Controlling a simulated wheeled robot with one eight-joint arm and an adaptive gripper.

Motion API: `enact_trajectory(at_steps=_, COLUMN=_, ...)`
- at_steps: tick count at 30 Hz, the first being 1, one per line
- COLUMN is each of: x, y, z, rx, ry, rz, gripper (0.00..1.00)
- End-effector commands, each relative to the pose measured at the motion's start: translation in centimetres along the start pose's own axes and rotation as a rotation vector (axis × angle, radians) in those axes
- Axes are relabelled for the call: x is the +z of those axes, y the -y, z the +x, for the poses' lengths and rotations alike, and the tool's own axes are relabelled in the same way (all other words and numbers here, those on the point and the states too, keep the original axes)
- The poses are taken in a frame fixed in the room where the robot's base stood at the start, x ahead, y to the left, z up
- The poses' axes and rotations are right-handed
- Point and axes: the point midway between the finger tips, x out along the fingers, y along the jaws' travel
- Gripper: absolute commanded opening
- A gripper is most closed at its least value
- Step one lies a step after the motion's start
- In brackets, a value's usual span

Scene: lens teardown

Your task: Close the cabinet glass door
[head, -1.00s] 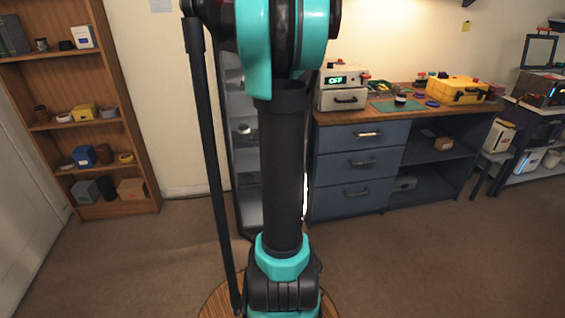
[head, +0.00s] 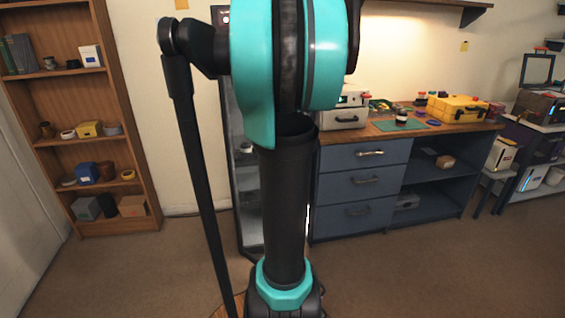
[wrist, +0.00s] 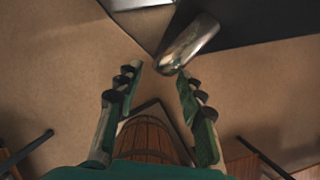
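The cabinet (head: 247,205) is a tall, narrow, dark-framed unit with pale shelves, standing against the back wall in the head view. My arm hides much of it, so I cannot tell how far its glass door stands open. A thin bright upright line shows just right of my arm and may be the door's edge. My gripper (wrist: 157,74) is open in the wrist view, with nothing between its fingers. A shiny rounded metal bar (wrist: 188,45), possibly a handle, lies just beyond the right fingertip, beside a dark panel (wrist: 245,25). I cannot tell whether they touch.
A blue drawer bench (head: 362,185) stands right of the cabinet, bearing a yellow case (head: 455,109). A wooden bookshelf (head: 130,180) stands at the left. The brown floor (head: 400,270) in front is clear. A slatted wooden object (wrist: 147,137) shows low in the wrist view.

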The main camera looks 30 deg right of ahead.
Motion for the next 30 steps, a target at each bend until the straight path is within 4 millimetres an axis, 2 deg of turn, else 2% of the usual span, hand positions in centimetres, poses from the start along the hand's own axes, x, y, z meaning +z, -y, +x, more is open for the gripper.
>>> enact_trajectory(at_steps=6, x=-0.1, y=0.0, z=-3.6, rx=0.000, ry=0.000, rz=-0.001, gripper=0.38)
enact_trajectory(at_steps=12, x=0.0, y=0.0, z=-5.8, rx=0.000, ry=0.000, rz=-0.002, gripper=0.38)
enact_trajectory(at_steps=25, x=0.0, y=0.0, z=-6.5, rx=0.000, ry=0.000, rz=-0.001, gripper=0.38)
enact_trajectory(at_steps=30, x=-0.6, y=-0.5, z=-6.3, rx=0.006, ry=-0.001, rz=0.047, gripper=0.17)
